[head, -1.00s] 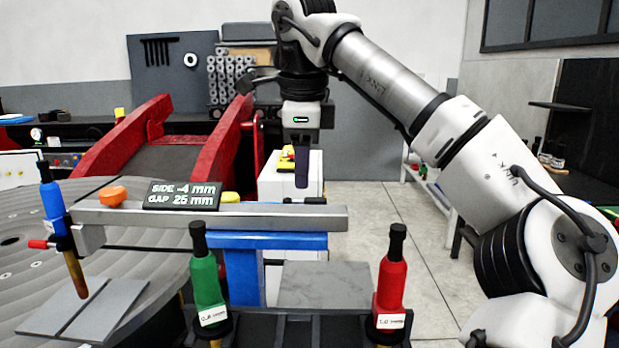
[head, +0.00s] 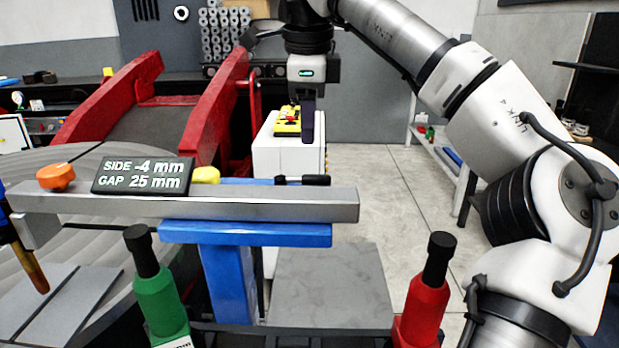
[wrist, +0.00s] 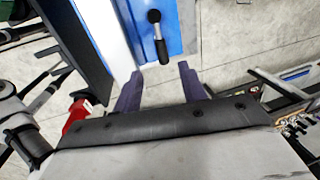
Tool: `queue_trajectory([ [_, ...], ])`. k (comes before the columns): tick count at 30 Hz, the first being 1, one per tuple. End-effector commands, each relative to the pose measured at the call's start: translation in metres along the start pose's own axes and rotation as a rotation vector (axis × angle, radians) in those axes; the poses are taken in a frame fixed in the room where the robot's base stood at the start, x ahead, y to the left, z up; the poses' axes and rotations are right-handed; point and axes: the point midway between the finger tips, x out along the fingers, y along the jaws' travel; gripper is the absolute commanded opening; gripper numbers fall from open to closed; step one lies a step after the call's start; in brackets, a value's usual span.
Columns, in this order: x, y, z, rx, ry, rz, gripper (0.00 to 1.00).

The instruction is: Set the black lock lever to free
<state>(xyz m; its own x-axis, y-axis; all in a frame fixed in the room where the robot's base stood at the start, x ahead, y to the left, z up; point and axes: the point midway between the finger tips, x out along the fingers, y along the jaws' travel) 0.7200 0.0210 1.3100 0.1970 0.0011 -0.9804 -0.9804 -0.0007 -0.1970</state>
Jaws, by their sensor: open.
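The black lock lever (head: 303,180) shows in the head view just behind the grey bar (head: 270,203), near the bar's right part. In the wrist view the black lever (wrist: 161,45) lies on a blue surface (wrist: 176,28), with its round pivot at the top and its handle pointing down between my fingers. My gripper (head: 307,138) is above and behind the bar in the head view. In the wrist view my gripper (wrist: 161,71) is open and empty, its purple fingers apart, with the handle's end just beyond the tips. Contact cannot be seen.
A display (head: 143,175) reads SIDE -4 mm, GAP 25 mm. An orange knob (head: 56,177) and a yellow piece (head: 206,175) are near the bar. Green (head: 156,295) and red (head: 422,300) bottle-like tools stand in front. A white box (head: 288,150) stands behind.

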Motion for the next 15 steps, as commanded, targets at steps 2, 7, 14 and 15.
queue_trajectory([
  [2,0.020,0.001,-0.003,0.003,0.006,0.003,0.41],
  [7,0.055,0.001,-0.002,0.002,0.004,0.003,0.41],
  [14,0.089,0.000,-0.001,0.001,0.002,0.003,0.41],
  [15,0.093,0.001,-0.001,0.001,0.002,0.003,0.41],
])
